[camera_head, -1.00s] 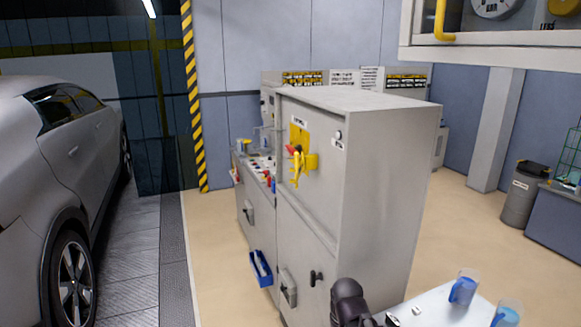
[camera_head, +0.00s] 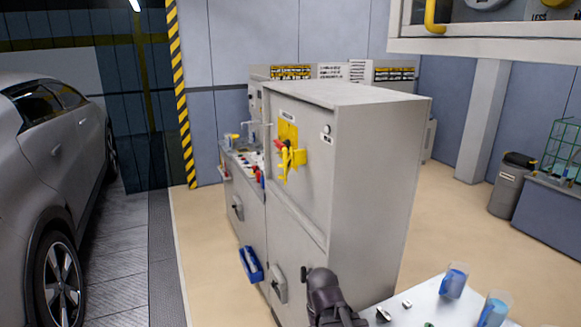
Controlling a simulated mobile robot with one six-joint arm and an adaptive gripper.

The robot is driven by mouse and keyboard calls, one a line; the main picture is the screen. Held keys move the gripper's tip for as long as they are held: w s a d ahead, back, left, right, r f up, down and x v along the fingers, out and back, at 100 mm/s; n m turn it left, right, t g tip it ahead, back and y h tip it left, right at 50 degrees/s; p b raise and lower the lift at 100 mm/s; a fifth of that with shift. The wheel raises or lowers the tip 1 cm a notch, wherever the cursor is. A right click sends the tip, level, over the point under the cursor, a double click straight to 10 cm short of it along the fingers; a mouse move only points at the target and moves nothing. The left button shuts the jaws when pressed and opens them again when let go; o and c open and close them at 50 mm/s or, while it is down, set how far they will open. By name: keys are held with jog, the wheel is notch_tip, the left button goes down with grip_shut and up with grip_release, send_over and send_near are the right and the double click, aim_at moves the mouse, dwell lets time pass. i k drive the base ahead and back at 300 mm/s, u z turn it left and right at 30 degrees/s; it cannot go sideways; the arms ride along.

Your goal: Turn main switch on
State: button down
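A little red shows near the top of the handle. The handle hangs downward, with a yellow block to its right. The label above is too small to read. A dark part of my own arm rises at the bottom centre, in front of the cabinet's lower part. My gripper's fingers do not show, so I cannot tell their state.
A grey car (camera_head: 45,170) stands at the left. A blue bin (camera_head: 251,264) hangs low on the cabinet front. A white table (camera_head: 410,312) with blue-filled jugs (camera_head: 454,281) is at the lower right. Floor is clear between car and cabinet.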

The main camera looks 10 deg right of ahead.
aim_at(280, 144)
jog(key=k, duration=0.65)
jog(key=u, duration=0.3)
jog(key=i, duration=1.5)
jog(key=z, duration=0.35)
